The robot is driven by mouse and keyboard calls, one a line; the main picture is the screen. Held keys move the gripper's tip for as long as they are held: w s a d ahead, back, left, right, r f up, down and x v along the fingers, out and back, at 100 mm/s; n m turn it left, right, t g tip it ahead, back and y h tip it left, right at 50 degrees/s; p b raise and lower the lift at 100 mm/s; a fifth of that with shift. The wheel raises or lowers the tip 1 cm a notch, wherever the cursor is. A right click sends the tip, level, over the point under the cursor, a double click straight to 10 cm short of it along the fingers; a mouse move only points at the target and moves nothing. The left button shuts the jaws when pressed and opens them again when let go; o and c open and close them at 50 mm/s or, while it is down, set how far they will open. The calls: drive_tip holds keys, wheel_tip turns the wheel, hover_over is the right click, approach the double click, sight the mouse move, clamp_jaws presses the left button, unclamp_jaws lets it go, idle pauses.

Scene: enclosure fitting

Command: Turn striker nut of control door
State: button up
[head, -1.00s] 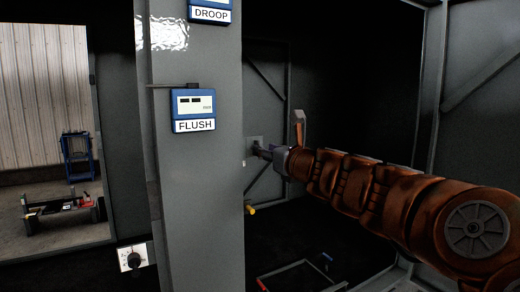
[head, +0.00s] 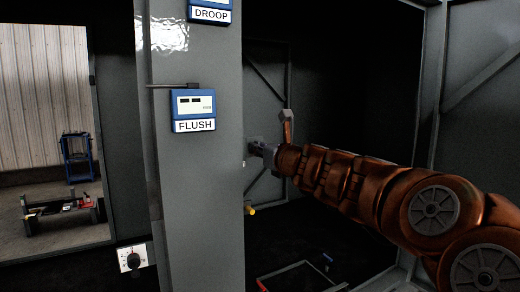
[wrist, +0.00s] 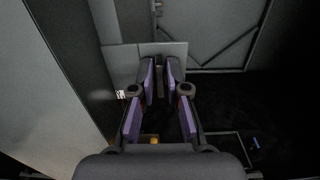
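The grey door pillar (head: 200,200) stands in the middle of the head view. The fingertips are over a light grey plate (wrist: 122,64). A dark narrow piece lies between the tips; I cannot tell whether it is the striker nut or whether the fingers touch it. The nut is not clear in the head view.
A FLUSH gauge (head: 194,110) and a DROOP gauge (head: 210,11) are on the pillar. A dial on a white plate (head: 132,258) sits low left. A red-and-grey frame (head: 295,277) lies on the dark floor.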

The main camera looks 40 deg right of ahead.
clamp_jaws()
drive_tip(key=shift+n, duration=0.4)
drive_tip(key=shift+a+f+n+b, duration=0.1)
drive_tip(key=shift+f+n+b, duration=0.05)
drive_tip(key=shift+n+b, duration=3.95)
drive_tip(key=shift+f+n+b, duration=0.15)
drive_tip(key=shift+n+b, duration=2.4)
drive_tip(key=shift+n, duration=3)
drive_tip(key=shift+a+f+n+b, duration=0.1)
drive_tip(key=shift+f+n+b, duration=0.05)
drive_tip(key=shift+n+b, duration=3.95)
drive_tip(key=shift+n+p, duration=0.75)
drive_tip(key=shift+n, duration=0.1)
